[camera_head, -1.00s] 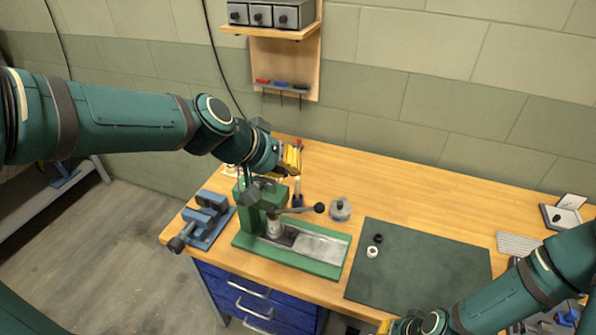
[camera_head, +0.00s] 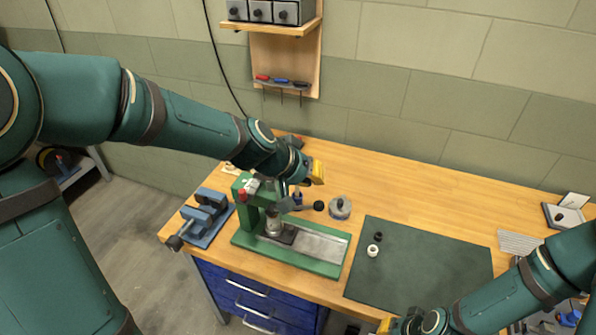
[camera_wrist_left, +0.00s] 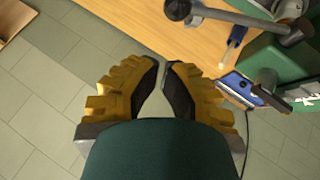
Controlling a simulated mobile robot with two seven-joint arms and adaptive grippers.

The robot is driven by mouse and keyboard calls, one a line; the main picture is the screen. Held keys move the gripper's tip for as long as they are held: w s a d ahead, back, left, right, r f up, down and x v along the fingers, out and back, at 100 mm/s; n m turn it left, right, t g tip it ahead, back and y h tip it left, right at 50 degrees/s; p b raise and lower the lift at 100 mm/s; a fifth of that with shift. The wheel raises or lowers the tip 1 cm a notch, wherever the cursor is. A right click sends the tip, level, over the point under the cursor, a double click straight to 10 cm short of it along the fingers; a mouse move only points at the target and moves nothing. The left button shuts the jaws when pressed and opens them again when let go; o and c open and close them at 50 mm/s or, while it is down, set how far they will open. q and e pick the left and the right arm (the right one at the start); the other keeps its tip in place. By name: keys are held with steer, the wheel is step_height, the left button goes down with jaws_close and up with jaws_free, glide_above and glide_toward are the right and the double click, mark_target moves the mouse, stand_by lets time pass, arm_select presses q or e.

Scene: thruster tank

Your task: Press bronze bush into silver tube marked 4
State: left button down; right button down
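In the head view a green press (camera_head: 246,215) stands on the bench, with a silvery cylindrical part (camera_head: 273,224) under its ram. I cannot tell whether this is a tube, and I can read no mark 4. I cannot make out a bronze bush. A white ring (camera_head: 372,251) and a black ring (camera_head: 378,237) lie on the dark mat. My left gripper (camera_head: 318,172) is above and behind the press, to the right of its column. In the left wrist view its fingertips (camera_wrist_left: 161,66) are nearly together with nothing between them. My right gripper (camera_head: 386,326) is partly cut off at the bottom edge.
A blue vise (camera_head: 205,218) stands left of the press. A knobbed lever (camera_head: 318,206) sticks out from the press, close to a round grey knobbed container (camera_head: 340,208). The dark green mat (camera_head: 430,265) is mostly clear. A tool rack (camera_head: 285,60) hangs on the wall.

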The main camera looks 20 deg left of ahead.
mark_target(319, 201)
arm_select(q)
steer(key=shift+s+d+f+b, duration=0.15)
steer(key=shift+d+f, duration=0.1)
steer(key=shift+f, duration=0.25)
steer(key=shift+s+d+f+b, duration=0.15)
steer(key=shift+d+f+b, duration=0.05)
steer(key=shift+f, duration=0.3)
steer(key=shift+s+d+f+b, duration=0.15)
steer(key=shift+d+f, duration=0.1)
steer(key=shift+f, duration=0.25)
steer(key=shift+s+d+f+b, duration=0.2)
steer(key=shift+d+f+b, duration=0.3)
steer(key=shift+f+b, duration=0.35)
steer(key=shift+r, duration=0.1)
steer(key=shift+r, duration=0.1)
steer(key=s+a+r+p, duration=0.4)
steer(key=a+r+p, duration=0.1)
steer(key=r, duration=0.6)
steer(key=shift+s+a, duration=0.2)
steer(key=shift+a, duration=0.05)
